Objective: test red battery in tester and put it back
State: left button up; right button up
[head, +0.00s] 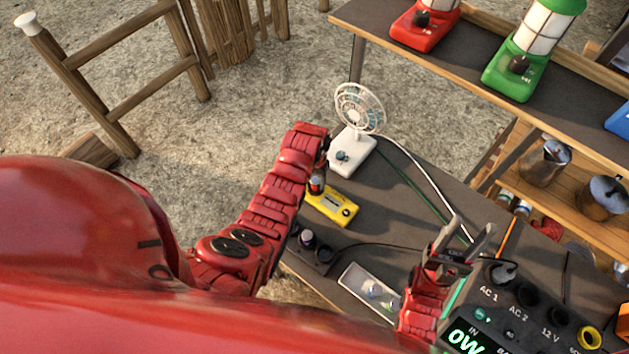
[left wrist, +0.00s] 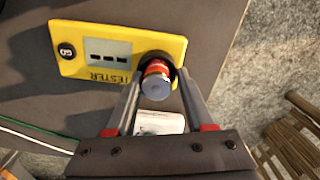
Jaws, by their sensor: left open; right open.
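The yellow tester (head: 333,206) lies on the dark table; it also shows in the left wrist view (left wrist: 95,50), its display reading three dashes. The red battery (head: 317,185) stands upright in the tester's round socket, seen end-on in the left wrist view (left wrist: 157,80) with a grey top. My left gripper (left wrist: 155,98) is open, with one finger on each side of the battery. In the head view my left arm partly hides it. My right gripper (head: 462,236) is open and empty above the table, beside the power station.
A white fan (head: 352,148) stands behind the tester. A dark holder (head: 310,248) and a pale tray (head: 368,291) with small items lie nearer. The power station (head: 515,310) is at front right. Lanterns stand on the shelf (head: 455,62). Cables cross the table.

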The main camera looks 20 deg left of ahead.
pick_arm(q)
jog(key=shift+s+d+f, duration=0.1)
jog(key=shift+s+d, duration=0.1)
jog(key=shift+d, duration=0.05)
notch_tip(320, 180, up, 4)
jog(key=shift+w+d+b, duration=0.1)
jog(key=shift+w+b, duration=0.05)
jog(key=shift+b, duration=0.85)
notch_tip(320, 180, up, 3)
jog(key=shift+f+p, duration=0.1)
jog(key=shift+p, duration=0.45)
notch_tip(320, 180, up, 11)
jog(key=p, duration=0.9)
jog(key=shift+s+f, duration=0.2)
